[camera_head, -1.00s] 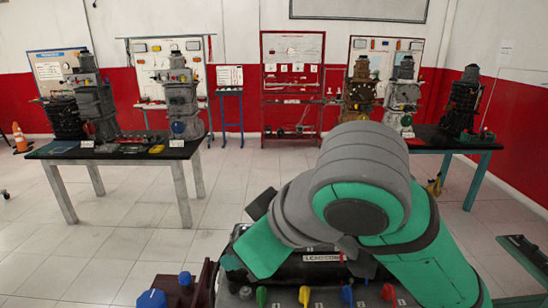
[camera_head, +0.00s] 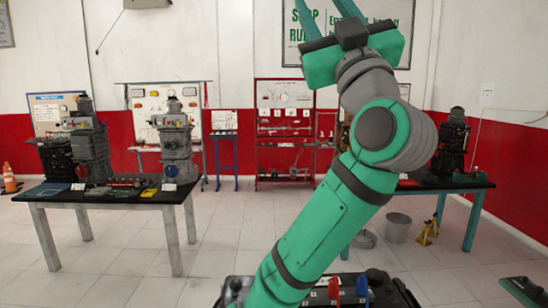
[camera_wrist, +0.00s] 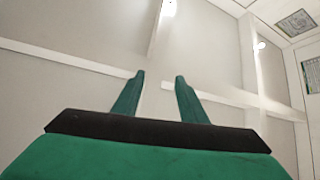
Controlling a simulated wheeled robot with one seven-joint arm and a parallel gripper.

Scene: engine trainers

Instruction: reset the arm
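My gripper (camera_head: 325,12) is raised high at the top of the head view, in front of the green-lettered wall board. Its two green fingers point up and are cut off by the frame's top edge. In the wrist view my gripper (camera_wrist: 157,92) shows both fingers spread apart, with nothing between them. My green and grey arm stretches up from the lower middle of the head view.
A table (camera_head: 185,195) with engine trainers (camera_head: 175,150) stands at left. Another table (camera_head: 478,182) with an engine (camera_head: 452,145) stands at right, partly behind my arm. A bucket (camera_head: 397,227) and a yellow stand (camera_head: 429,231) are on the floor.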

